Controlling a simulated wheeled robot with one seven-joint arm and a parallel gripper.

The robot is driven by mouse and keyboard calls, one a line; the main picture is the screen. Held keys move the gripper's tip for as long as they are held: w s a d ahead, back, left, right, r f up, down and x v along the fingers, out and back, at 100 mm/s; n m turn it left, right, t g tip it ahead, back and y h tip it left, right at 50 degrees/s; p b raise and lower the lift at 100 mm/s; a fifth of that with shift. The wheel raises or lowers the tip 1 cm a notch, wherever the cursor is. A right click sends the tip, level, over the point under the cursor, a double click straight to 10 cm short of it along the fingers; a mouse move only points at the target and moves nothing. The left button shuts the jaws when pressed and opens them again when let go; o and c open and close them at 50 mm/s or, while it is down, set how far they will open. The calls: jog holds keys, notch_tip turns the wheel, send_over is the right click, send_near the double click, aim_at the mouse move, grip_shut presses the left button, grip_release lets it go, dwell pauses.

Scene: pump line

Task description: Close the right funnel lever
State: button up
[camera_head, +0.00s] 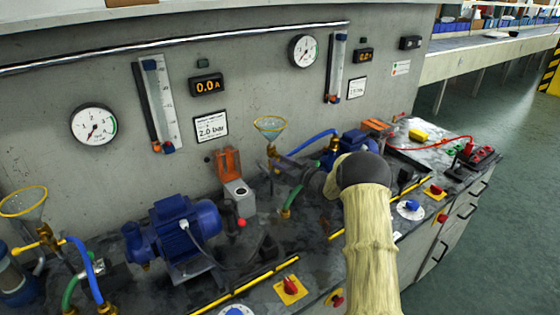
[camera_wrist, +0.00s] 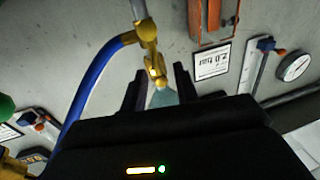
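The right funnel (camera_head: 270,125) has a yellow rim and stands above a brass valve (camera_head: 272,152) near the back wall. In the wrist view, which looks upside down, the brass valve (camera_wrist: 147,32) leads to the teal funnel (camera_wrist: 163,97). A yellow part (camera_wrist: 156,70), perhaps the lever, lies between the valve and the funnel. My gripper (camera_wrist: 158,75) has its two dark fingers apart, one on either side of the funnel in the picture. I cannot tell whether they touch anything.
A blue hose (camera_wrist: 88,85) runs from the valve. An orange-topped box (camera_head: 229,163) stands left of the funnel, and a blue pump (camera_head: 355,142) right of it. Another funnel (camera_head: 23,205) with a yellow lever (camera_head: 25,249) is far left. Gauges line the wall.

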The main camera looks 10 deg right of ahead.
jog(key=shift+w+a, duration=0.2)
jog(key=shift+w, duration=0.35)
grip_shut()
